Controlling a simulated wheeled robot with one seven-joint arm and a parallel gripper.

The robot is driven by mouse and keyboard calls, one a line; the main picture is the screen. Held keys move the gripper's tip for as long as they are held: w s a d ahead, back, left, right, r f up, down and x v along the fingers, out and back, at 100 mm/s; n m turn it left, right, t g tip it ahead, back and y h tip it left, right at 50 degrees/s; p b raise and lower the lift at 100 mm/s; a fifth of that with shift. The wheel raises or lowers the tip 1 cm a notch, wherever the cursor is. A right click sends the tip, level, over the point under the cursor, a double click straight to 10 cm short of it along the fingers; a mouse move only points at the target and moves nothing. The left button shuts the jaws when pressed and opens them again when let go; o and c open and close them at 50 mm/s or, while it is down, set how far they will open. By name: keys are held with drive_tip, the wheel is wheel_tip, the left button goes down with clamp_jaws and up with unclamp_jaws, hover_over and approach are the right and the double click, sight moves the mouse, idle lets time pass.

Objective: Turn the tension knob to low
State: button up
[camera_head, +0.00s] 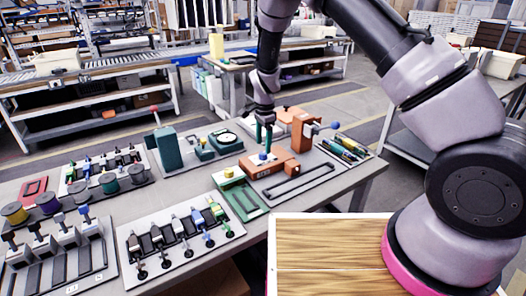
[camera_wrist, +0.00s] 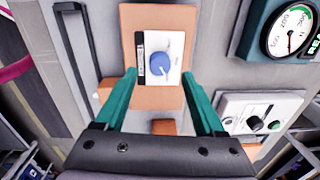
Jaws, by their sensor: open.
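The tension knob (camera_wrist: 161,63) is a blue round knob with a pale pointer mark. It sits on a white dial plate with a dark label strip, on an orange housing (camera_wrist: 155,97). In the head view the orange housing (camera_head: 283,168) lies on the bench below my arm, and a blue knob (camera_head: 263,156) shows on it. My gripper (camera_wrist: 159,74) is open, its teal fingers pointing at the housing, one on each side of the knob and apart from it. The gripper (camera_head: 264,146) also shows above the housing in the head view. The dial's lettering is too small to read.
An orange upright with a blue ball-ended lever (camera_head: 315,127) stands just right of the housing. A round gauge (camera_head: 227,138) and a teal block (camera_head: 168,150) are to the left. A green tray (camera_head: 240,196) and a rack of tools (camera_head: 180,238) lie in front.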

sight(263, 153)
drive_tip(key=shift+w+f, duration=0.1)
drive_tip(key=shift+f, duration=1.9)
clamp_jaws()
